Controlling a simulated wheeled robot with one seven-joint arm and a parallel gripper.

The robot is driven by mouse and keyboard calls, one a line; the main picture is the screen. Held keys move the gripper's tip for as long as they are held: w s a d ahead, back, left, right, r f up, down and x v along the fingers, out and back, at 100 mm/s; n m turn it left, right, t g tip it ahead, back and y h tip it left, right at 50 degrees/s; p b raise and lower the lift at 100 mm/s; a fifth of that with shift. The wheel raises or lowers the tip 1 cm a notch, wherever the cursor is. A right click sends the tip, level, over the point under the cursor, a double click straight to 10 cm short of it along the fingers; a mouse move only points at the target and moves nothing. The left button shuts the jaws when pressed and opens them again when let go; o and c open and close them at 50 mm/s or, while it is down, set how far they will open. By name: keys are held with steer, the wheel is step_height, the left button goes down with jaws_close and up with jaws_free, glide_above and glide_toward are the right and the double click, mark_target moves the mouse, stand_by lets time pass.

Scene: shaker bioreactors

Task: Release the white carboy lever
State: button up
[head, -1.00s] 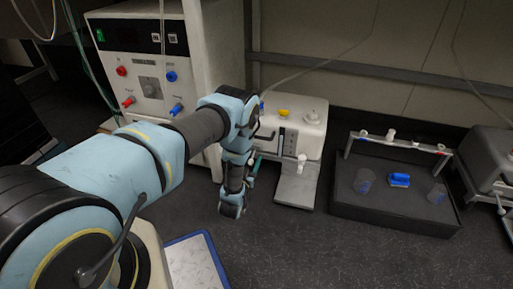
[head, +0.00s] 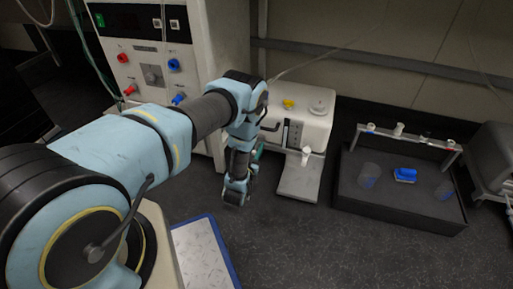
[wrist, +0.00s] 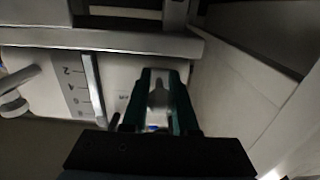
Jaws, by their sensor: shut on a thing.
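The white carboy machine (head: 312,127) stands on the dark surface, with a yellow knob and a round cap on top. My gripper (head: 260,151) is at its left front side, mostly hidden behind my own wrist in the head view. In the wrist view my gripper (wrist: 159,82) has its two teal fingers closed around a pale, narrow lever (wrist: 158,97) in front of the machine's white face. This appears to be the white carboy lever; its far end and pivot are hard to make out.
A white spout (head: 306,155) stands above the grey plate (head: 299,183). A black tray (head: 390,208) with clear beakers and a blue item is at the right. A tall control cabinet (head: 205,50) is behind my arm. A blue-edged board (head: 205,258) lies in front.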

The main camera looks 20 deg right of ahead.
jaws_close()
stand_by(0.8)
steer(key=r+g+p, duration=0.1)
steer(key=p, duration=0.2)
steer(key=shift+s+y, duration=0.1)
steer(key=shift+y, duration=0.3)
steer(key=r+g+y+p, duration=0.1)
steer(key=p, duration=0.2)
steer(key=shift+a+g, duration=0.1)
steer(key=shift+g, duration=0.2)
steer(key=g+y+p, duration=0.2)
steer(key=p, duration=0.1)
steer(key=shift+r, duration=0.2)
steer(key=shift+g+y+p, duration=0.6)
steer(key=shift+y+p, duration=0.1)
steer(key=shift+p, duration=0.1)
